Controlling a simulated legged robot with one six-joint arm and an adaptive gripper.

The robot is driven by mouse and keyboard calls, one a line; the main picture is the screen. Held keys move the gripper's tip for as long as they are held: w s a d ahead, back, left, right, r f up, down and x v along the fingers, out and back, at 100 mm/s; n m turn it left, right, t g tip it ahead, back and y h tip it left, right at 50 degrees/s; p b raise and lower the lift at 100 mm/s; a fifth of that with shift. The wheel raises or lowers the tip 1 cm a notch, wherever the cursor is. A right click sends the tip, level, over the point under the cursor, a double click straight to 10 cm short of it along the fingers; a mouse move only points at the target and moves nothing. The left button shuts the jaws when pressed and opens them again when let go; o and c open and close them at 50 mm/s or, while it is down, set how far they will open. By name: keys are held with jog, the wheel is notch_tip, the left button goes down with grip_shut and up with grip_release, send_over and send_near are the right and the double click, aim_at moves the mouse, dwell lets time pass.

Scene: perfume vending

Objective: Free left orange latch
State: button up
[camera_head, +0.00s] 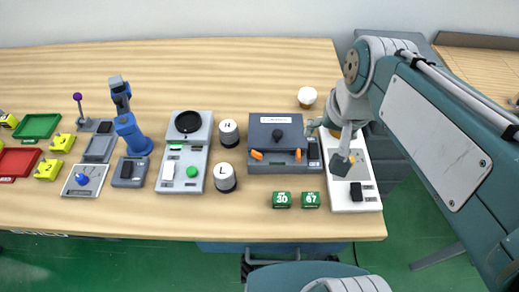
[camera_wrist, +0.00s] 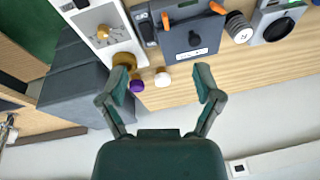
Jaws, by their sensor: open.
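The grey box (camera_head: 275,133) stands right of centre on the table, with an orange latch at each side of its front. In the wrist view, seen from the opposite side, the left latch (camera_wrist: 217,8) is at the top edge and the right latch (camera_wrist: 165,20) is lower. My gripper (camera_wrist: 158,82) is open and empty, apart from both latches. In the head view it is right of the box, over the white panel's side, partly hidden by my arm.
A white panel (camera_head: 366,190) with a gold knob stands right of the box. A white-capped jar (camera_head: 307,97) is behind it. Cylinders marked R (camera_head: 229,133) and L (camera_head: 224,178) stand left. Green blocks (camera_head: 282,200) lie in front. Left of those stands a grey scale-like device (camera_head: 170,150).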

jog(key=w+a+f+m+g+y, duration=0.1)
jog(key=w+a+f+m+g, duration=0.15)
jog(key=w+a, duration=0.35)
jog(key=m+g, duration=0.2)
jog(key=g, duration=0.2)
send_near(257, 152)
jog(key=x, duration=1)
jog(key=shift+r, duration=0.1)
jog(key=c, duration=1.1)
